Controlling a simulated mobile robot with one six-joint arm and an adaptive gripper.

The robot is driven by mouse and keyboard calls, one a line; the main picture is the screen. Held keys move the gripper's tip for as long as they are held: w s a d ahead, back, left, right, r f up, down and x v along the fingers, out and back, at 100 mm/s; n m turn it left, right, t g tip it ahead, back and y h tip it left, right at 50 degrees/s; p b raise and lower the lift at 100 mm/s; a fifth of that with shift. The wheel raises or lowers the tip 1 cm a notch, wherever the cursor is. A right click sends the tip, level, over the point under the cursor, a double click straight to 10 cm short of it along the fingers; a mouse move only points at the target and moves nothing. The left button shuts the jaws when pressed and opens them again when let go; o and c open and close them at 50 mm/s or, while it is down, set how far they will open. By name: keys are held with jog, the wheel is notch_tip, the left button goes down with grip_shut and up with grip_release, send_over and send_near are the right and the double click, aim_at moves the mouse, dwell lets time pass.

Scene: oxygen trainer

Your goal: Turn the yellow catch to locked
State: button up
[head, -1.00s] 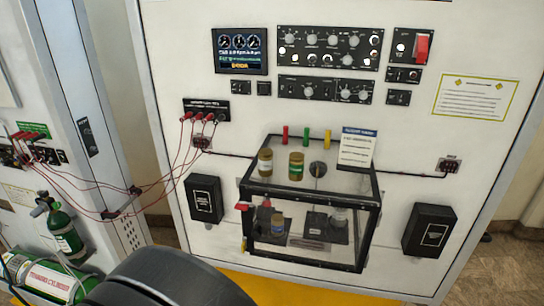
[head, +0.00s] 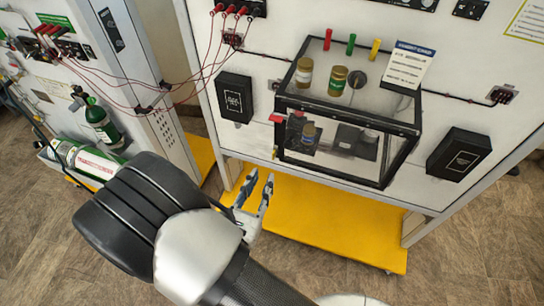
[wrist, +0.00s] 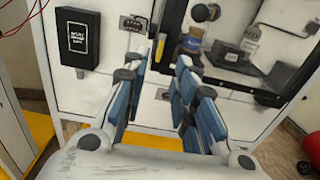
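A small yellow piece (head: 274,153) hangs at the left front edge of the clear black-framed box, below a red handle (head: 277,118). A yellow upright tab (head: 375,47) stands at the back of the box top, right of a green tab (head: 351,43) and a red tab (head: 327,39). I cannot tell which yellow part is the catch, or its setting. My gripper (head: 258,182) is open and empty, below and left of the box in the head view.
The clear box (head: 402,128) juts from the white panel, with jars on top and inside. Black boxes flank it at left (head: 235,97) and right (head: 459,154). Red cables (head: 185,70) hang at upper left. A yellow base plate (head: 330,220) lies below; the floor in front is open.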

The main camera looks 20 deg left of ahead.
aim_at(273, 157)
jog(key=w, duration=0.8)
jog(key=shift+w+d, duration=0.3)
jog(key=shift+c, duration=0.6)
grip_shut()
